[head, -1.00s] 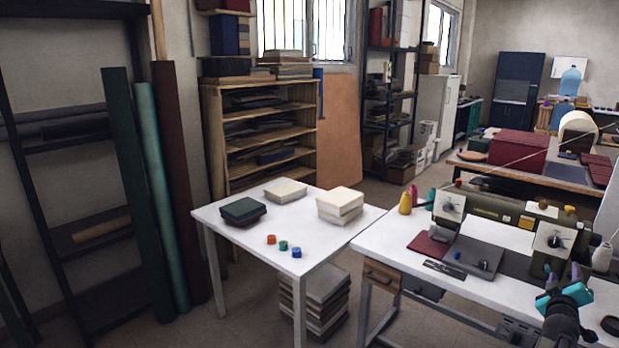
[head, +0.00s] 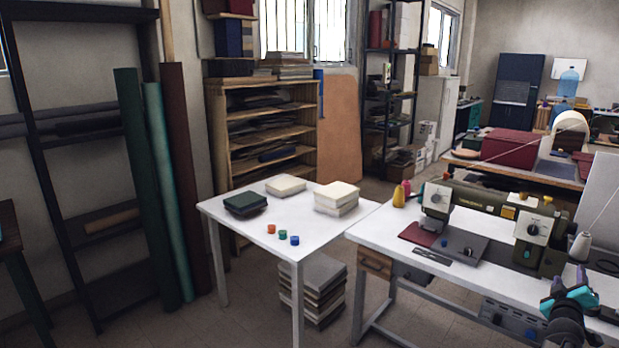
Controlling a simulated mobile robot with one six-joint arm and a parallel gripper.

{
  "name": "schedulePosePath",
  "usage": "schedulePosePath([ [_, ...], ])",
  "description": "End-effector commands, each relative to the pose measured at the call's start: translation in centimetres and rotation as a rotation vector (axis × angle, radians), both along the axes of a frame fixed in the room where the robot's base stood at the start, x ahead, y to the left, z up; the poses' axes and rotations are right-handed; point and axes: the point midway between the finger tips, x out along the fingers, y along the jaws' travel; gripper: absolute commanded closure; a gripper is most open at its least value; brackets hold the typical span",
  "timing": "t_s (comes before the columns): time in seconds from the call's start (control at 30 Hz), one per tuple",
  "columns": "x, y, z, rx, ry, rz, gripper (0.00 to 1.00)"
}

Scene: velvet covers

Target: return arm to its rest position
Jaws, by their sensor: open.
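My gripper (head: 580,282) shows at the lower right in the head view, at the end of my arm. Its teal-marked jaws are open, and I see nothing between them. It is in front of the right part of the white sewing-machine table (head: 378,234). The olive sewing machine (head: 490,205) stands on that table, up and to the left of my gripper. The lower part of my arm is cut off by the bottom edge.
A smaller white table (head: 228,210) to the left bears a dark green stack (head: 245,202), cream stacks (head: 337,196) and three small spools. A maroon piece (head: 418,234) and a grey plate (head: 461,244) lie by the machine. Floor between shelf and table is clear.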

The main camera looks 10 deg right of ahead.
Motion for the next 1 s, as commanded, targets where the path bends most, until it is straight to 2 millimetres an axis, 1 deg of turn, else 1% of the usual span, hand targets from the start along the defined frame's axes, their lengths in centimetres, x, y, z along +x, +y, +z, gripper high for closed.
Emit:
schedulePosePath([
  [0.07, 0.2, 0.1, 0.0, 0.0, 0.0, 0.004, 0.53],
  [0.27, 2.3, 1.5, -0.2, 0.002, 0.001, 0.033, 0.53],
  [0.37, 3.5, 2.4, -0.7, 0.007, 0.003, 0.051, 0.53],
  [0.47, 4.9, 3.4, -1.3, 0.014, 0.008, 0.071, 0.53],
  [0.63, 7.8, 5.8, -3.1, 0.031, 0.021, 0.117, 0.53],
  [0.77, 10.9, 8.7, -5.4, 0.053, 0.037, 0.168, 0.53],
  [0.87, 13.7, 11.9, -7.7, 0.076, 0.054, 0.217, 0.53],
  [0.9, 14.7, 13.2, -8.6, 0.086, 0.06, 0.238, 0.53],
  [0.97, 16.2, 15.3, -10.1, 0.103, 0.069, 0.267, 0.53],
  [1.0, 17.2, 16.8, -11.2, 0.115, 0.075, 0.288, 0.53],
])
